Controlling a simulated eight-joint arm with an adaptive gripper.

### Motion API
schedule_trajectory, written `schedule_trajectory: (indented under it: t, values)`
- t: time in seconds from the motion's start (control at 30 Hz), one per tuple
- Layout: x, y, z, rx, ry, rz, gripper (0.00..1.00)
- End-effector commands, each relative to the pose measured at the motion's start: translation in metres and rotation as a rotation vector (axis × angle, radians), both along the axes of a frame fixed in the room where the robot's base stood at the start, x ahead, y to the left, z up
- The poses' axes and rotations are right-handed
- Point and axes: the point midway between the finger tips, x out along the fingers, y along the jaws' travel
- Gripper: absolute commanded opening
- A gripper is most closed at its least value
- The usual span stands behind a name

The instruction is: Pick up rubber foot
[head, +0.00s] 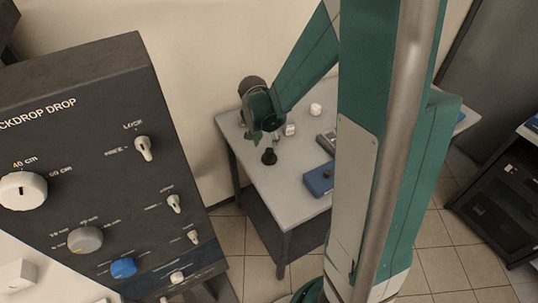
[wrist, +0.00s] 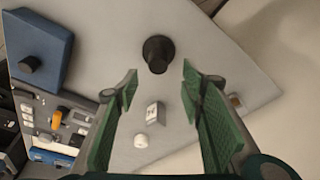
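The rubber foot is a small black tapered piece with a round top. It stands on the grey table in the wrist view (wrist: 158,53), at top centre, and in the head view (head: 269,156), near the table's left edge. My gripper (wrist: 160,82) is open and empty, with its green fingers wide apart. In the wrist view the foot appears beyond the fingertips, roughly centred between them. In the head view my gripper (head: 263,130) is just above and behind the foot, apart from it.
On the table (head: 285,190) stand a blue box with a black knob (head: 319,180), a small white block (wrist: 154,114), a white cylinder (wrist: 141,140) and a grey device (head: 327,141). A tall dark control panel (head: 100,150) fills the left of the head view. Table around the foot is bare.

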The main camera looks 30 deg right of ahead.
Motion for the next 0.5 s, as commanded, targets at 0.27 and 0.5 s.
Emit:
schedule_trajectory:
  t: [0.27, 0.5]
  values:
    - [-0.0001, -0.0001, -0.0004, 0.0, 0.0, -0.001, 0.4]
    - [0.001, -0.0016, -0.0072, 0.0, 0.0, -0.001, 0.4]
